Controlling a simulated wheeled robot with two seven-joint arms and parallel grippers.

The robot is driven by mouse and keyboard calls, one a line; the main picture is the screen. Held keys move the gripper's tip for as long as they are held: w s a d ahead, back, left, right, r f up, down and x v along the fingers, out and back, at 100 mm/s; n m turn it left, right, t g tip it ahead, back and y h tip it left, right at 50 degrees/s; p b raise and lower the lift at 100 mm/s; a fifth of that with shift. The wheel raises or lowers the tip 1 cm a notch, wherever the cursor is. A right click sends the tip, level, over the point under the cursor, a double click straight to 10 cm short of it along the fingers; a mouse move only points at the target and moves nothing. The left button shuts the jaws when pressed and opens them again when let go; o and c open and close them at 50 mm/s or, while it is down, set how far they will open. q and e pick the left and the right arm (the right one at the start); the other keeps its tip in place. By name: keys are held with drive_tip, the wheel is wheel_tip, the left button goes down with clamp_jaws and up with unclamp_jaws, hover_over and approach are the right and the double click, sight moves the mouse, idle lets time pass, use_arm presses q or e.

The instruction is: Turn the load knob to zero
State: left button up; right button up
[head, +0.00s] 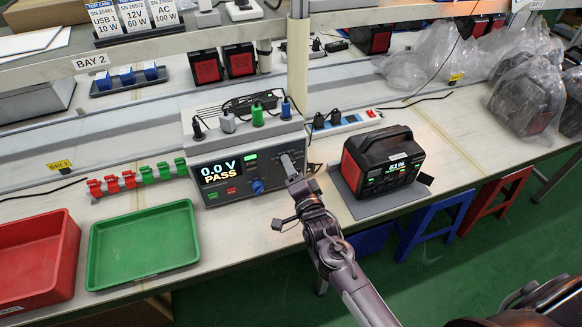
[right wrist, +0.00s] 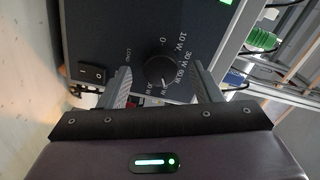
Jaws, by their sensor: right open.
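The load tester (head: 222,160) stands on the bench; its screen reads 0.0 V and PASS. In the right wrist view the black load knob (right wrist: 160,71) sits on the dark panel beside a printed dial with 0 and several watt marks. Its pale pointer mark seems to face the bottom of the picture, away from the 0. My right gripper (right wrist: 160,88) is open, with one finger on each side of the knob; I cannot tell whether they touch it. My left gripper is not in view.
A black rocker switch (right wrist: 93,73) is near one finger. A red and black power station (head: 382,160) stands to the right on a grey plate. Green (head: 143,274) and red (head: 65,278) trays lie left.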

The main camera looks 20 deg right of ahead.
drive_tip(key=shift+w, duration=0.45)
drive_tip(key=shift+c, duration=0.5)
drive_tip(key=c, duration=0.9)
